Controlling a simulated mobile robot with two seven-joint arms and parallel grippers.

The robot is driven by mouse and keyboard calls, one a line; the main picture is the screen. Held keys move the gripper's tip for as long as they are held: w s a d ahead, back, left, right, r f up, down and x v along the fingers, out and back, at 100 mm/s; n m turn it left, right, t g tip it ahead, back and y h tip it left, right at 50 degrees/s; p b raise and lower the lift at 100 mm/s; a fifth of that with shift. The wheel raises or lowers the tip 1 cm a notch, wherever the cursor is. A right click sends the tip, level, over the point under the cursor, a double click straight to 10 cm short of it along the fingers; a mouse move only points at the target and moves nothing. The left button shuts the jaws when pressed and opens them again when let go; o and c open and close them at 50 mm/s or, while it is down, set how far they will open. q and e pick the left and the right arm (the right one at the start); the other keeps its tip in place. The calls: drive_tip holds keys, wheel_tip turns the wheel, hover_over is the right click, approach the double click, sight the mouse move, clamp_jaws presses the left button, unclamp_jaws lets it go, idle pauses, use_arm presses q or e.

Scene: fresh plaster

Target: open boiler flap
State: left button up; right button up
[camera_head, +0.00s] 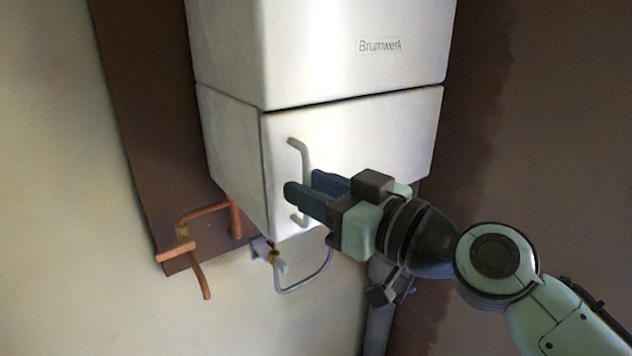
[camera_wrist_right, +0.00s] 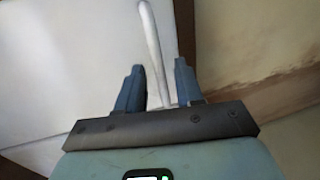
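The boiler flap (camera_head: 385,130) is the white lower front of the wall boiler and looks closed, with a thin dark seam above it. Its pale upright bar handle (camera_head: 299,150) is near the flap's left edge. My right gripper (camera_head: 308,190) is at the lower half of the handle, its blue fingers covering part of it. In the right wrist view the handle (camera_wrist_right: 149,35) runs between the two open fingers (camera_wrist_right: 158,85), with a gap showing on at least one side. My left gripper is not in view.
The boiler's upper body (camera_head: 330,45), marked Brumwerk, is above the flap. Copper pipes (camera_head: 206,215) and a grey bent pipe (camera_head: 305,283) are below at the left. A thick grey pipe (camera_head: 378,325) runs down behind my right arm. Open space lies in front of the flap.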

drive_tip(key=shift+s, duration=0.1)
clamp_jaws()
idle(1.3)
